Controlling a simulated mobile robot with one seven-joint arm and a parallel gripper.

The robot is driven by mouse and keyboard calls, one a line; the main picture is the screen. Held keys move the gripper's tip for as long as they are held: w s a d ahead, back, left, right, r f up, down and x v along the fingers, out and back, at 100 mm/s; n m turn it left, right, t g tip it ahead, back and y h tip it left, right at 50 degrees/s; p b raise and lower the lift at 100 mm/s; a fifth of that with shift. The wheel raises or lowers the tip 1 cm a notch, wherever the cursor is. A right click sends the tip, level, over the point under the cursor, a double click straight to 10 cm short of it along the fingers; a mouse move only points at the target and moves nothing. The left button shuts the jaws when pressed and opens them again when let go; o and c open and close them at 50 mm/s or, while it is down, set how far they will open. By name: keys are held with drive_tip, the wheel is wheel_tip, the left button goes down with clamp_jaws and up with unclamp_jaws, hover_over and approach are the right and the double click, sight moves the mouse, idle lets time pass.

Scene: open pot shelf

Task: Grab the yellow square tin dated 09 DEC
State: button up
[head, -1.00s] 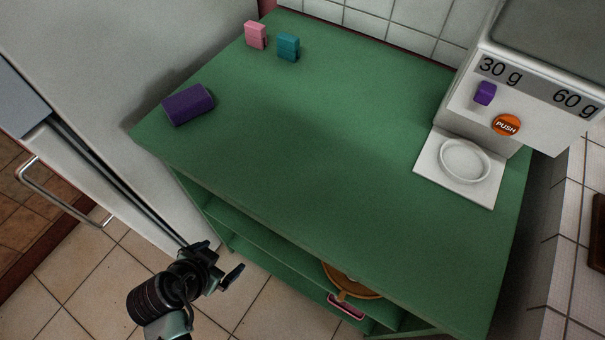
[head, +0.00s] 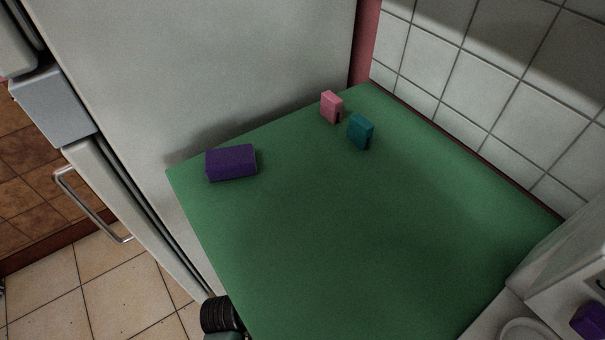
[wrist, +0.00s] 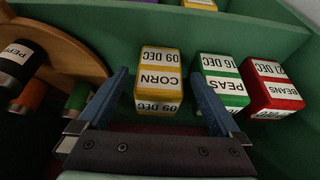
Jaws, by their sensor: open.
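My gripper (wrist: 160,76) is open, with one blue finger on each side of the tin's near part. The tin lies between and beyond the fingers; I cannot tell whether either finger touches it. The right finger is close to a green tin (wrist: 222,68) labelled PEAS, 16 DEC. My gripper is not visible in the head view, and the shelf tins are hidden there.
A red BEANS tin (wrist: 272,86) stands right of the green one. A round wooden rack (wrist: 62,50) with jars, one a dark-capped jar (wrist: 14,64), is at left. A green divider (wrist: 115,32) runs behind. Purple (head: 231,162), pink (head: 331,106) and teal (head: 361,131) boxes sit on top.

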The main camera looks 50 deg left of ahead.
drive_tip(key=w, duration=0.3)
drive_tip(key=w+b, duration=0.1)
drive_tip(key=w, duration=0.1)
drive_tip(key=shift+d+f, duration=0.2)
drive_tip(key=shift+f, duration=0.2)
drive_tip(key=shift+w+f, duration=0.1)
drive_tip(key=shift+f, duration=0.1)
drive_tip(key=c, duration=1.5)
drive_tip(key=shift+r, duration=0.1)
clamp_jaws()
